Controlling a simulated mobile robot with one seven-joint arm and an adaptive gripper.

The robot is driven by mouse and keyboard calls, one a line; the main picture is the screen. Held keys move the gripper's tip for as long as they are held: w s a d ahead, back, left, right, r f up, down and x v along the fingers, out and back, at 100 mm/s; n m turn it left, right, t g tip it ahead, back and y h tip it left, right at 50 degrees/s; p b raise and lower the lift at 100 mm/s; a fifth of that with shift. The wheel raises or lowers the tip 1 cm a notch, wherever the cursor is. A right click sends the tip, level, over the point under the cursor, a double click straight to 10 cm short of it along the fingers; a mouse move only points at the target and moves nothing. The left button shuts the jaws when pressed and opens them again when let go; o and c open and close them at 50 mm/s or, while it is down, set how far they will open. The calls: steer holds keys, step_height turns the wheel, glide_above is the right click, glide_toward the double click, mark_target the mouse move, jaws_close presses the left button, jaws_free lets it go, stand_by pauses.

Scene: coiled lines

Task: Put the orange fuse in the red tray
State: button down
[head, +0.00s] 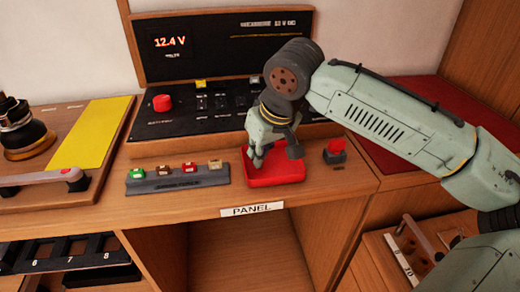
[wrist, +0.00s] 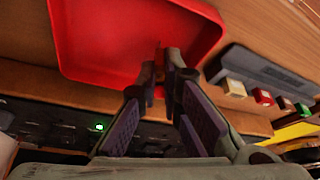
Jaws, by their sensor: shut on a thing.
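The red tray (head: 285,174) lies on the wooden counter in front of the panel. It also fills the upper left of the wrist view (wrist: 100,45). My gripper (head: 256,163) points down over the left part of the tray. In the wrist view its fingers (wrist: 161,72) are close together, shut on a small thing. A narrow orange sliver, the orange fuse (wrist: 159,54), shows between the fingertips; most of it is hidden. I cannot tell whether it touches the tray floor.
A grey fuse holder (head: 180,182) with green, brown, red and tan fuses stands left of the tray. A red button (head: 335,150) is close on the right. The black panel (head: 200,120) rises behind. The counter's front edge is near the tray.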

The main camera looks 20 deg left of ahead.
steer(key=shift+f, duration=0.15)
steer(key=c, duration=2.2)
jaws_free()
steer(key=shift+f, duration=0.1)
steer(key=shift+c, duration=0.2)
steer(key=o, duration=0.5)
steer(key=shift+r, duration=0.4)
steer(key=b+v, duration=0.1)
steer(key=v, duration=1)
steer(key=shift+d+r, duration=0.1)
steer(key=shift+r, duration=0.25)
steer(key=shift+o, duration=0.4)
